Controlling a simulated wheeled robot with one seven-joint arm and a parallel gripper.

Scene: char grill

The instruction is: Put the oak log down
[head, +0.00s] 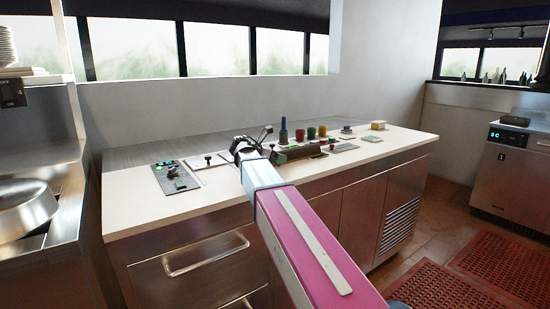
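My arm reaches forward over the white counter (218,203), and my gripper (255,142) is at its far end, small and dark. A dark brown-green elongated piece (298,153), which looks like the oak log, is just right of my gripper. It appears to lie along the counter top. My wrist hides part of its left end, so I cannot tell whether the fingers touch it. The view is too small to show whether my gripper is open or shut.
Left on the counter are a black control panel (175,177) and a white board (207,168). Behind the log stand a blue bottle (283,131) and small red and green containers. A yellow-topped block (378,125) is at right. The front left counter is bare.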

